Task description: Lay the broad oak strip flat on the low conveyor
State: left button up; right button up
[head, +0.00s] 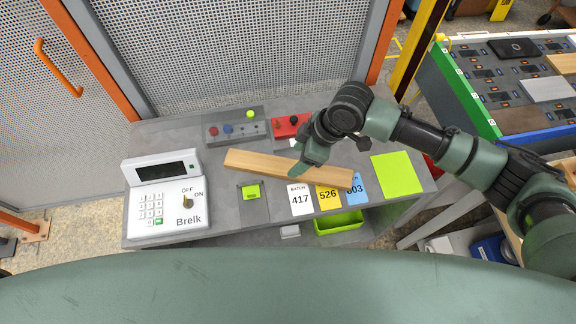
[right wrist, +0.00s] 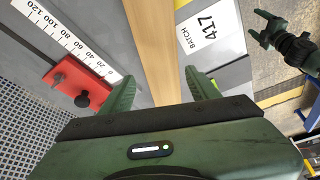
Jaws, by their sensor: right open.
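A long pale wooden strip (head: 262,164) lies across the middle of the grey bench in the head view, or slightly above it; I cannot tell which. My right gripper (head: 308,165) is over its right part. In the right wrist view the strip (right wrist: 157,50) runs between the fingers of my right gripper (right wrist: 160,90), which stand apart with a gap on each side. Another green gripper, my left one (right wrist: 262,28), shows at the upper right of the right wrist view with its fingers apart. I cannot identify the low conveyor with certainty.
The bench (head: 225,220) also carries a keypad display unit (head: 165,190), a button box (head: 238,131), a red block (head: 290,125), number cards (head: 301,199) and a lime square (head: 396,174). A lime bin (head: 338,222) sits below. A dark-topped table (head: 490,85) with several boards stands at right.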

aim_at(289, 167)
jog(key=shift+p+x, duration=0.65)
jog(key=shift+x, duration=1.7)
jog(key=shift+s, duration=0.1)
grip_shut()
